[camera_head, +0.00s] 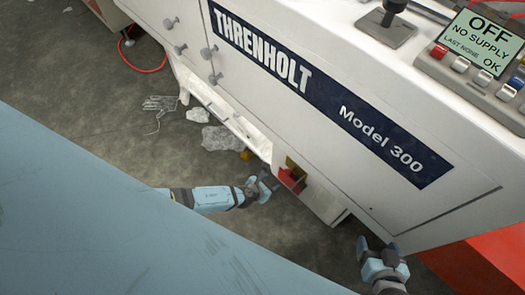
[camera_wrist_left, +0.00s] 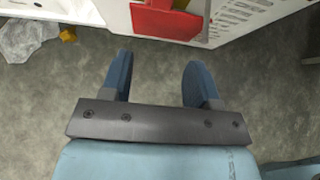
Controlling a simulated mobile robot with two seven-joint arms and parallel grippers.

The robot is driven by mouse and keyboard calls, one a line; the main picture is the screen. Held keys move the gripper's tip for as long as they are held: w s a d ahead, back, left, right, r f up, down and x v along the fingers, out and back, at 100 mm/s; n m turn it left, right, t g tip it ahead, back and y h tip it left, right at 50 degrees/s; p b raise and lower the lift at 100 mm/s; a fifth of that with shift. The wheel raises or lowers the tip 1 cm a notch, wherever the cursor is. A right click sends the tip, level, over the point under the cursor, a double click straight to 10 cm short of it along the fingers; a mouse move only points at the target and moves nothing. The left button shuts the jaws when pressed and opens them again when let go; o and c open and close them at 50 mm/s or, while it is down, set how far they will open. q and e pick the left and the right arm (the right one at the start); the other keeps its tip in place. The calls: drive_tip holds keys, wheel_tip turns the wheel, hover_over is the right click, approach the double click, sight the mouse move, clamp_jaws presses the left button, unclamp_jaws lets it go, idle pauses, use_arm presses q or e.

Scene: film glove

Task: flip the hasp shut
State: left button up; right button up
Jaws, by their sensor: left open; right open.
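A red flap (camera_head: 291,181), which looks like the hasp, sits low on the white machine's front beside a small brass-coloured part (camera_head: 294,164). The red flap also shows at the top of the left wrist view (camera_wrist_left: 168,20), partly cut off by the frame edge. I cannot tell whether it is fully open or partly folded. My left gripper (camera_head: 267,186) is open and empty, just left of the red flap and apart from it. Its two fingers (camera_wrist_left: 158,68) point toward the flap in the wrist view. My right gripper (camera_head: 378,247) is open and empty, near the machine's lower right edge.
The white machine (camera_head: 300,30) fills the upper right, with a control panel (camera_head: 480,45) reading OFF, NO SUPPLY. Crumpled clear film (camera_head: 222,138), a small yellow piece (camera_head: 246,154) and a glove-shaped item (camera_head: 160,103) lie on the grey floor. An orange-red block (camera_head: 480,262) stands lower right.

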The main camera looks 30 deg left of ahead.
use_arm(q)
drive_tip(key=shift+s+a, duration=0.3)
drive_tip(key=shift+s, duration=0.55)
drive_tip(key=shift+s+a, duration=0.3)
drive_tip(key=shift+s, duration=0.55)
